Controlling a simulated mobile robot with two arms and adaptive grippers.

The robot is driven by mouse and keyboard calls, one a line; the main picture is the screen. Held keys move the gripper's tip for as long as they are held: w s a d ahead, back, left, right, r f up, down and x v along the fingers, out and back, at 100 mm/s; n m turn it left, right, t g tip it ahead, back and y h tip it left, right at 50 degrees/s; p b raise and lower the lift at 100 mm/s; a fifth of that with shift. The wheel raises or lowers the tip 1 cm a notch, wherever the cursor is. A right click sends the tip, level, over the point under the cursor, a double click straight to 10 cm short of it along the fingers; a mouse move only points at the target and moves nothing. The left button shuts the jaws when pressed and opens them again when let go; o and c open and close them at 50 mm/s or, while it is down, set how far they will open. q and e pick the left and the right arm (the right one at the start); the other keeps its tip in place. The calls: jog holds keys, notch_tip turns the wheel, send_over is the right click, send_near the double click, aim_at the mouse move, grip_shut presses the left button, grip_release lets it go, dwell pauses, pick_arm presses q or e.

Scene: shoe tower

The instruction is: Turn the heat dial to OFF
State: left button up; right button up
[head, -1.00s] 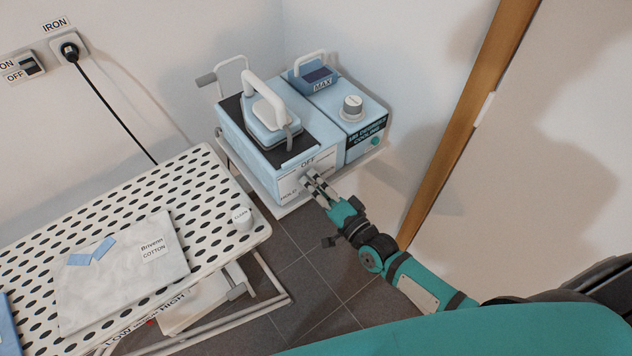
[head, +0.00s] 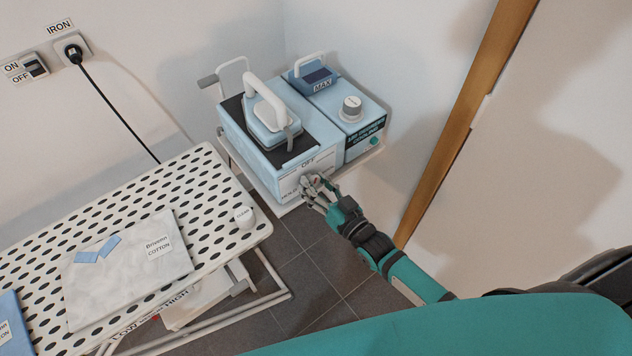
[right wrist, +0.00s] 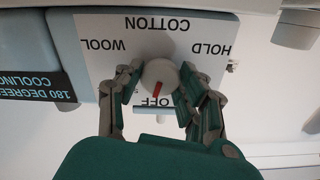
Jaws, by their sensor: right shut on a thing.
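The heat dial (right wrist: 160,72) is a round whitish knob on the white front panel (right wrist: 105,62) of the light blue station (head: 243,134). In the right wrist view the panel appears upside down, with labels OFF, WOOL, COTTON and HOLD around the dial. The dial's red mark points down in that view, close to the OFF label (right wrist: 155,101). My right gripper (head: 316,187) is at the panel, its fingers closed on both sides of the dial. In the head view the fingers mostly hide the dial. My left gripper is not in view.
An iron (head: 272,118) stands on the station. Beside it is a cooling unit (head: 364,107) with a knob and a MAX block. A perforated ironing board (head: 205,172) with folded cloth (head: 110,285) lies at left. A wooden door frame (head: 450,125) is close to my right arm.

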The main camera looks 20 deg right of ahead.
jog(key=shift+n, duration=1.3)
jog(key=shift+f, duration=0.1)
jog(key=o, duration=1.2)
jog(key=shift+s, duration=0.1)
jog(key=v, duration=1.2)
